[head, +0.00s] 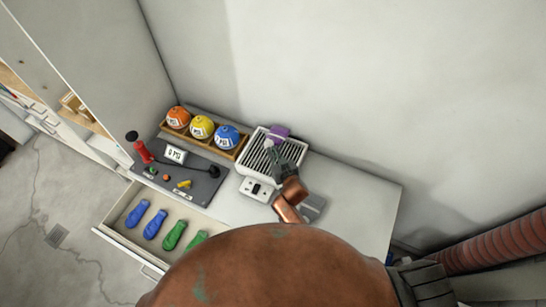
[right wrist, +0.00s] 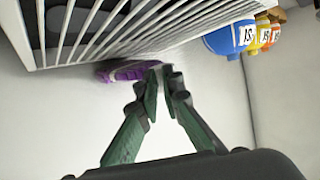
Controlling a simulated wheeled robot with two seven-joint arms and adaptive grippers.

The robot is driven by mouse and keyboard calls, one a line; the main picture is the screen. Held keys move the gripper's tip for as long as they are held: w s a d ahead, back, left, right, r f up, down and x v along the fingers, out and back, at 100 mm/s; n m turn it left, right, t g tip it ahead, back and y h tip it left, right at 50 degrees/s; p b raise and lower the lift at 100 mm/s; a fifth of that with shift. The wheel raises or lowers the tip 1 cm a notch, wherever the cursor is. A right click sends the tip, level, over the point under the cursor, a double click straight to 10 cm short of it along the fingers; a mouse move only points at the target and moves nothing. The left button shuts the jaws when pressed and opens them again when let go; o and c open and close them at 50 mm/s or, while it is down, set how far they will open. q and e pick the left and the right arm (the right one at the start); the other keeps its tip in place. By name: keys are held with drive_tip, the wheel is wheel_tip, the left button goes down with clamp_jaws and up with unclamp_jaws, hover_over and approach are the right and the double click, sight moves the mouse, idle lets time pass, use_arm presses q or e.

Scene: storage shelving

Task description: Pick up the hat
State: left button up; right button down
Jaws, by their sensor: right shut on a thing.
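The hat (head: 280,132) is small and purple, at the far edge of a white slatted rack (head: 246,166) in the head view. It also shows in the right wrist view, where the purple hat (right wrist: 128,73) is beside the fingertips and under the slats. My right gripper (head: 275,149) reaches over the rack to the hat. In the right wrist view my right gripper (right wrist: 161,76) has its green fingers close together at the hat's edge, shut on it. The exact grip point is partly hidden by the fingers. My left gripper is not in view.
Orange, yellow and blue balls (head: 227,135) stand in a wooden tray left of the rack. A dark mat (head: 205,185) holds a red-handled tool and small parts. An open drawer (head: 124,237) holds blue and green items. A wall stands behind; the counter's right end is clear.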

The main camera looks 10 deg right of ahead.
wheel_tip(320, 180, up, 6)
drive_tip(key=shift+w+d+p, duration=0.35)
drive_tip(key=shift+w, duration=0.1)
drive_tip(key=c, duration=2.6)
unclamp_jaws()
drive_tip(key=shift+s, duration=0.1)
drive_tip(key=o, duration=2)
drive_tip(key=shift+o, duration=0.2)
